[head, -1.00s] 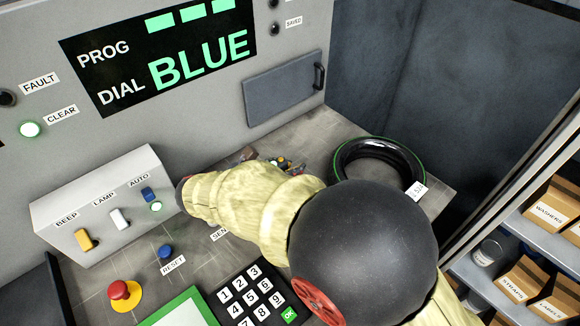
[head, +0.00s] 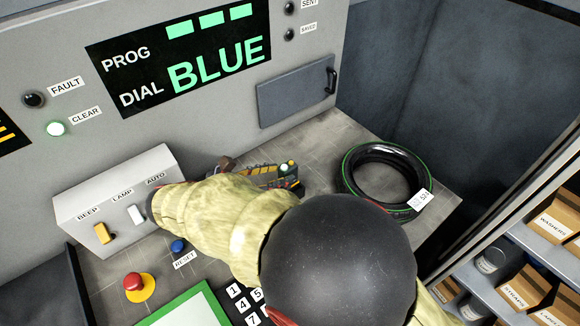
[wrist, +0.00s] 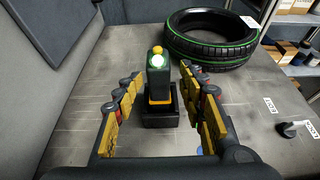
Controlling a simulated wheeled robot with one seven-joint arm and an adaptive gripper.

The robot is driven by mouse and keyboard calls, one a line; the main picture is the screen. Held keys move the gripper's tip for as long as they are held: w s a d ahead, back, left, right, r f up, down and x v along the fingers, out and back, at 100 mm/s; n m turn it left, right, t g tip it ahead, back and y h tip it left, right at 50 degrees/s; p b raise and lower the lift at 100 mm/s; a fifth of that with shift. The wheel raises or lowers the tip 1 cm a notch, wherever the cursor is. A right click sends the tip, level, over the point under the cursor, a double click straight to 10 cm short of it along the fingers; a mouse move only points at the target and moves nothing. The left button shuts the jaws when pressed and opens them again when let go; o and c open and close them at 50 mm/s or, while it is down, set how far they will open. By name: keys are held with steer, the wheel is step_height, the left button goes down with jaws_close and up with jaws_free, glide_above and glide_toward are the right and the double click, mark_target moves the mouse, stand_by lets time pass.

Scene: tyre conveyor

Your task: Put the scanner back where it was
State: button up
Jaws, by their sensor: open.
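The scanner (wrist: 158,75) is a dark upright body with a lit green-white lamp, a yellow knob on top and a yellow band low down. It stands in a black square holder (wrist: 160,115) on the grey bench in the wrist view. My gripper (wrist: 164,88) is open, with its yellow-padded fingers on the left and right of the scanner and visible gaps on both sides. In the head view my gripper (head: 268,176) is beyond my arm, and the scanner's lamp end (head: 290,166) shows beside it. My arm and the fingers hide the holder there.
A black tyre with a green stripe and a white tag (head: 352,192) lies right of the gripper. The control panel wall (head: 225,110) rises behind. A switch box (head: 118,195), a red stop button (head: 133,281) and a keypad (head: 240,292) are on the left and near side.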

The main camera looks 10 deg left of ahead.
steer(key=shift+p+v, duration=0.35)
steer(key=shift+v, duration=1.2)
